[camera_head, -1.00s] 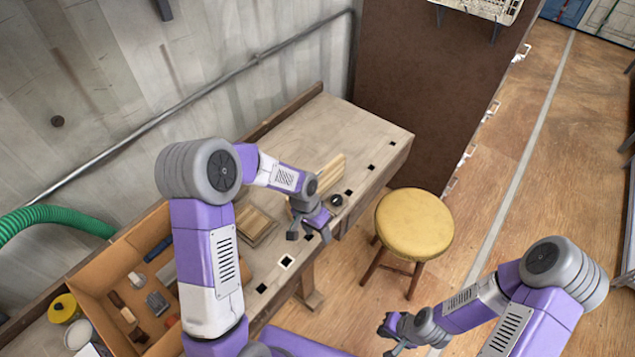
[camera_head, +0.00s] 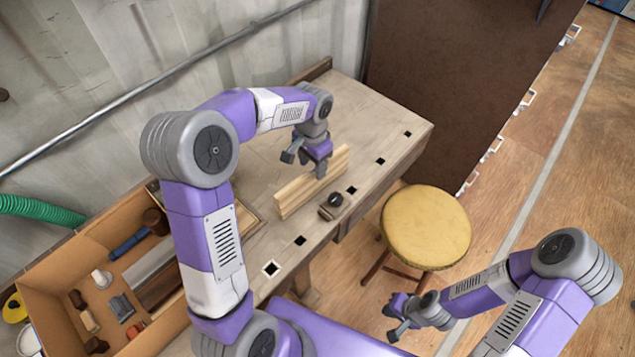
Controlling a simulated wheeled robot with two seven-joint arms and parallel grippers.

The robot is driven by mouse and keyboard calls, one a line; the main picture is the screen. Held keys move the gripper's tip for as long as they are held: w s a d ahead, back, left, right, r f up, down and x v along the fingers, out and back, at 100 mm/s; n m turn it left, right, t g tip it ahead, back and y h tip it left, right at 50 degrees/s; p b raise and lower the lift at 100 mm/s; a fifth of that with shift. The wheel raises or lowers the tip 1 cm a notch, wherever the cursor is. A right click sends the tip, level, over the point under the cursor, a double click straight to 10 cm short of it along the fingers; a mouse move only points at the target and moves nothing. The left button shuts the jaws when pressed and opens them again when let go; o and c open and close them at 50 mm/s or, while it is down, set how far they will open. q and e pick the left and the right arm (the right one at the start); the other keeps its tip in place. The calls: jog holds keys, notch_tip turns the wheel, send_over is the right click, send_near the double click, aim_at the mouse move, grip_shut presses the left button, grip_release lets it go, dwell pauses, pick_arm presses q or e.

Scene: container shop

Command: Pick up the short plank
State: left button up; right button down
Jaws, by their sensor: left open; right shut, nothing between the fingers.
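The short plank (camera_head: 296,194) is a pale wooden board standing on its long edge on the workbench (camera_head: 372,125). My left gripper (camera_head: 304,170) is open above the plank, with its fingers pointing down near the plank's top edge. The gripper and wrist hide part of the plank, and I cannot tell whether the fingers touch it. My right gripper (camera_head: 393,322) is shut and empty, low at the right, beyond the bench and below the stool.
A small dark-knobbed block (camera_head: 334,202) sits close in front of the plank. A cardboard box (camera_head: 62,264) of tools stands at the left. A yellow round stool (camera_head: 427,226) stands right of the bench. The far bench top is clear.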

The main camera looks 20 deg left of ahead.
aim_at(313, 172)
pick_arm(q)
jog(key=shift+w+f, duration=0.15)
jog(key=shift+f, duration=0.35)
notch_tip(313, 172, down, 2)
jog(key=shift+f+b, duration=0.1)
jog(key=shift+b, duration=0.45)
jog(key=f+b, duration=0.1)
jog(key=f, duration=0.1)
jog(key=f+b, duration=0.1)
jog(key=f, duration=0.2)
jog(key=shift+w+f, duration=0.2)
jog(key=shift+f, duration=0.05)
jog(key=shift+r, duration=0.1)
grip_shut()
